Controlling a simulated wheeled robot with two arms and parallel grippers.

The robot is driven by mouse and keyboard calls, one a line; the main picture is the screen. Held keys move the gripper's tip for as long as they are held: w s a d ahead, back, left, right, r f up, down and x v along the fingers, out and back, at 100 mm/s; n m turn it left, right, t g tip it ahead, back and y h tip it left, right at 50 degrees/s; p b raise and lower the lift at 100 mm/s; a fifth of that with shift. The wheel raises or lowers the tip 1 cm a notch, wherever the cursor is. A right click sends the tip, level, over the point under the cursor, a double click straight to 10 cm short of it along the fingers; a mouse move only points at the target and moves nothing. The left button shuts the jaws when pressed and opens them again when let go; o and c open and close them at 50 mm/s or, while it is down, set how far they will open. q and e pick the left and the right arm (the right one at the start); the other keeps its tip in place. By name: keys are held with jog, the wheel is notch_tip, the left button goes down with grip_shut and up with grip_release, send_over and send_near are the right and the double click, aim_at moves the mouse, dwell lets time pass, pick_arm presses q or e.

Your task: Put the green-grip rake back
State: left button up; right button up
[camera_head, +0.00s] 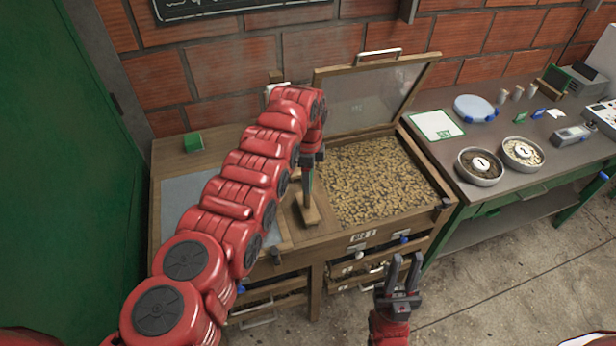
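My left gripper (309,168) points down near the left edge of the open bed of beans. It is shut on the rake's upright handle, and a thin strip of green shows just below the fingers. The rake's wooden head (308,211) is at the lower end, by the frame between the bean bed (372,180) and the grey panel on the left. I cannot tell whether the head touches the wood. My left arm hides part of the bench behind it. My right gripper (400,272) is open and empty, in front of the bench drawers.
The bed's glazed lid (372,92) stands raised at the back. A green block (193,142) sits at the bench's back left. Drawers (356,270) are below. The right-hand table holds bowls 1 (480,181) and 2 (522,167), a scale (475,108) and small tools. Floor at right front is clear.

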pick_arm(q)
jog(key=shift+a, duration=0.15)
jog(key=shift+w+r, duration=0.1)
jog(key=shift+r, duration=0.1)
notch_tip(320, 180, up, 8)
jog(key=b, duration=0.3)
jog(key=shift+r+b, duration=0.25)
jog(key=shift+b, duration=0.15)
notch_tip(320, 180, up, 3)
jog(key=shift+r+p, duration=0.2)
jog(key=shift+p, duration=0.9)
jog(key=shift+a, duration=0.1)
jog(key=shift+f, duration=0.1)
